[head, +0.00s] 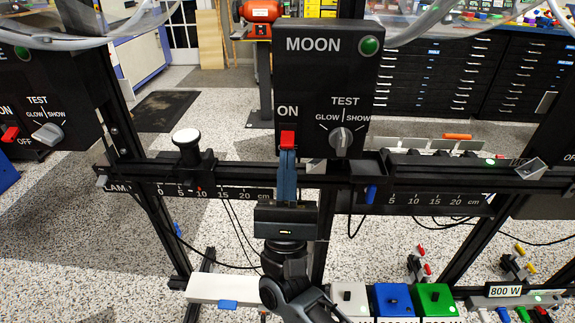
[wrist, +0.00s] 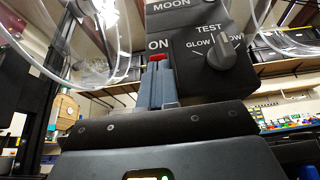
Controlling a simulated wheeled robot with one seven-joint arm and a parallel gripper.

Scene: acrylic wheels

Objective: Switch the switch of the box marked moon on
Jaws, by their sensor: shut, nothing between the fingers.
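The black box marked MOON (head: 330,75) stands upright in the middle of the head view. Its red switch (head: 288,138) sits below the ON label; the red part also shows in the wrist view (wrist: 157,58). My gripper (head: 287,153) is shut and empty, its blue fingers pointing up at the switch. The fingertips (wrist: 155,68) overlap the switch's lower part in both views. I cannot tell whether they touch it. They hide the area below, where no OFF label shows. I cannot tell which way the switch is set.
The MOON box has a grey TEST knob (head: 341,138) and a green lamp (head: 369,46). A similar box (head: 45,95) stands at left. A black scaled rail (head: 220,180) crosses behind my gripper. A white-topped knob (head: 187,136) stands on it. Coloured blocks (head: 393,301) lie below right.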

